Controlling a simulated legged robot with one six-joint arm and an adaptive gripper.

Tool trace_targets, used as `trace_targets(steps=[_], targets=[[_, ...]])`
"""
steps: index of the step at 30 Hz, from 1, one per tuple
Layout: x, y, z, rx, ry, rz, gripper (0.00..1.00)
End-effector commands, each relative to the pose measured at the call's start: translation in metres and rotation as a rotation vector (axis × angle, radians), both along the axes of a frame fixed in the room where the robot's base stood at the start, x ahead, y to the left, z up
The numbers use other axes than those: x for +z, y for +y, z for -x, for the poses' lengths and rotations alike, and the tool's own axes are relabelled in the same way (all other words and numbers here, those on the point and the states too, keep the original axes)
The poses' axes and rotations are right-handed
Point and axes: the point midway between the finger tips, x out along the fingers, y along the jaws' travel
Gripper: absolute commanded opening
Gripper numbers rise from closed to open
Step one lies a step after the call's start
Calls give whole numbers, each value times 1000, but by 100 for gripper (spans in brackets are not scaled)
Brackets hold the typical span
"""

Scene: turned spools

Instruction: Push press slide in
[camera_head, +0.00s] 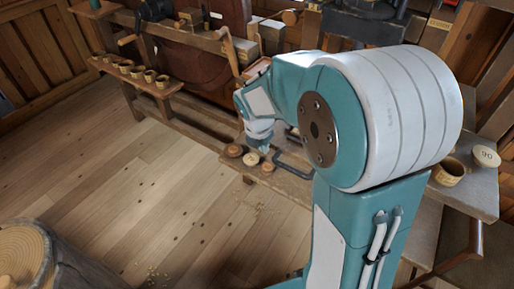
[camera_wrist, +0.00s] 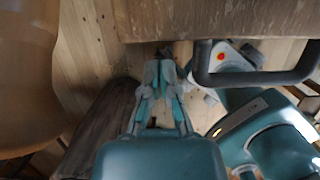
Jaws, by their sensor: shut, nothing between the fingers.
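My gripper (camera_wrist: 161,62) is shut and empty in the wrist view, its fingertips close to the edge of a wooden board (camera_wrist: 215,18). In the head view my gripper (camera_head: 262,146) is small and partly hidden by my arm. A dark U-shaped handle (camera_wrist: 262,78) stands out from the board's edge, to the right of the fingertips. The handle also shows in the head view (camera_head: 293,168), just right of my gripper. I take the board with the handle to be the press slide. Whether the fingertips touch it I cannot tell.
Small round wooden pieces (camera_head: 251,158) lie beside my gripper. Several cups stand on a shelf (camera_head: 163,88) at left. A bench (camera_head: 478,190) at right holds another cup (camera_head: 449,171). A log stump (camera_head: 28,252) stands front left.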

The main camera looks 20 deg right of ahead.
Motion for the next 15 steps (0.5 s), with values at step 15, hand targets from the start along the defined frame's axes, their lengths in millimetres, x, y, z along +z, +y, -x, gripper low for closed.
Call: trace_targets(steps=[15], targets=[[0,-10,-8,0,0,0,0]])
